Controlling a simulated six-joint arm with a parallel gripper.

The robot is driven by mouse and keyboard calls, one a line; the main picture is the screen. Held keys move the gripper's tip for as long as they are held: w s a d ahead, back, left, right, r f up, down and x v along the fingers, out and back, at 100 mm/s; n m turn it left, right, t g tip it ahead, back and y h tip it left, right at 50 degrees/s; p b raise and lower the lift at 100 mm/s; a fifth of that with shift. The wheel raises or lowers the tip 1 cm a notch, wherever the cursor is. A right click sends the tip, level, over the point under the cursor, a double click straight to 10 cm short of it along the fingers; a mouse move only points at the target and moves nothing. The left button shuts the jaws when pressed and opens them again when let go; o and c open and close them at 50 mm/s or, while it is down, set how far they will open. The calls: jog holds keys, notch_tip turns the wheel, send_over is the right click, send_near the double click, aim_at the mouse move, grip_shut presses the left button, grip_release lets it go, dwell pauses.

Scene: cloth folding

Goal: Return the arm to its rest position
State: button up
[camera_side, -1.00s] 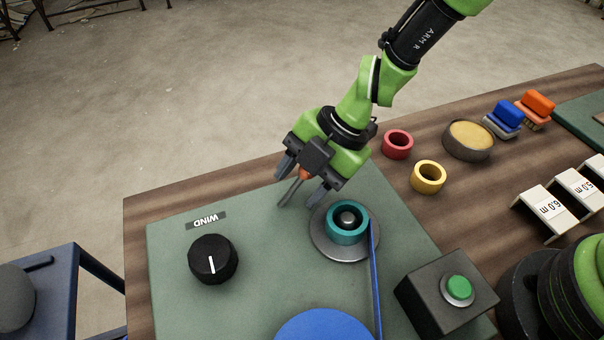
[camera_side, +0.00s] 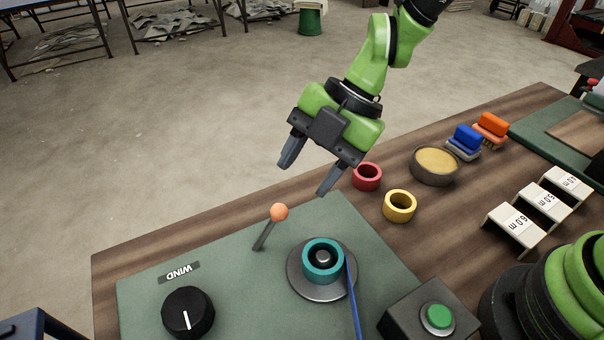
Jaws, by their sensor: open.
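My gripper (camera_side: 306,180) is open and empty, with its two dark fingers apart. It is raised above the far edge of the table, up and right of a lever. The lever (camera_side: 278,213) has an orange ball on a grey stem and stands tilted on the green panel (camera_side: 235,300). Nothing touches the lever now. My arm reaches up and out of the top of the picture.
A teal ring (camera_side: 323,260) sits on a spindle, with a blue strip beside it. A black WIND knob (camera_side: 188,312) is at the front left. A red ring (camera_side: 367,177), yellow ring (camera_side: 400,206) and round bowl (camera_side: 435,166) stand right. A green button (camera_side: 438,317) is on a dark box.

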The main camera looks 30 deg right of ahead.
dwell(0.3)
jog(key=s+d+r+m+t, duration=0.2)
jog(key=d+r+m, duration=0.35)
jog(key=r, duration=0.25)
jog(key=s+d+r+m+t+h, duration=0.2)
jog(key=s+d+r+m, duration=0.2)
jog(key=m, duration=0.7)
jog(key=s+d+r+m+t+h, duration=0.2)
jog(key=s+d+r+m, duration=0.2)
jog(key=s+d+m, duration=0.4)
jog(key=s+m, duration=0.1)
jog(key=m, duration=0.3)
jog(key=shift+s+r+t, duration=0.25)
jog(key=shift+r+t, duration=0.05)
jog(key=shift+t, duration=0.1)
